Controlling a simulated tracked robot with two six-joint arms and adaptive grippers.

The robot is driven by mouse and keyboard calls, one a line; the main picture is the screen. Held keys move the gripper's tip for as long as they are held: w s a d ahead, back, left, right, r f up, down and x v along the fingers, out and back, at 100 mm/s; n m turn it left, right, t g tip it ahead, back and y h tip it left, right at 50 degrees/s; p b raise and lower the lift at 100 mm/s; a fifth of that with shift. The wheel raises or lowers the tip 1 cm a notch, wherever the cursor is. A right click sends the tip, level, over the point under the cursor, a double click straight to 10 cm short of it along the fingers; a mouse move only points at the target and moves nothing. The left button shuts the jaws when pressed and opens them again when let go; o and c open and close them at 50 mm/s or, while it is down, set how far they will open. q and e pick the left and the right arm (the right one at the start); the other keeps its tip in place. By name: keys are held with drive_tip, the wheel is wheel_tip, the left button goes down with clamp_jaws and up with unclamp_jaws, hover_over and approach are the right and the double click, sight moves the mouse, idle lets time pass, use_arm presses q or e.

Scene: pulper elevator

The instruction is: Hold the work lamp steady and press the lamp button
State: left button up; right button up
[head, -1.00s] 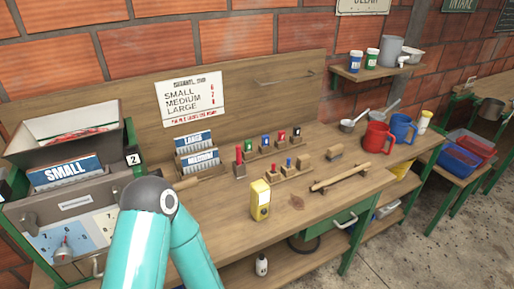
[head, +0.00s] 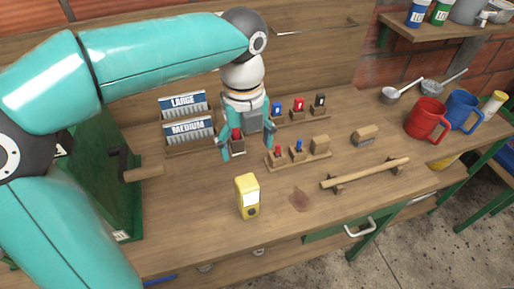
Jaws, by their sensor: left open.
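The work lamp (head: 247,197) is a small yellow upright box with a pale front panel and a small dark round spot low on its front. It stands on the wooden bench near the front edge. My left gripper (head: 246,150) points down over the bench, farther back than the lamp and apart from it. Its fingers are spread, and a red-topped piece (head: 236,138) shows between them in the picture; I cannot tell whether they touch it. Nothing holds the lamp. My right gripper is out of view.
Racks of small coloured pieces (head: 298,152) and the LARGE and MEDIUM card holders (head: 189,130) stand behind the lamp. A wooden bar (head: 366,172) lies to its right. Red (head: 426,118) and blue (head: 462,109) mugs stand farther right. Bare bench surrounds the lamp.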

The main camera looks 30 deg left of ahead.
sight(248, 190)
use_arm(q)
wheel_tip(248, 190, down, 17)
drive_tip(key=shift+s+a+r, duration=0.1)
drive_tip(key=shift+s+r, duration=0.05)
drive_tip(key=shift+r, duration=0.05)
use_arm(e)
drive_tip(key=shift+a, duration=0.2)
use_arm(q)
drive_tip(key=c, duration=1.4)
idle(0.3)
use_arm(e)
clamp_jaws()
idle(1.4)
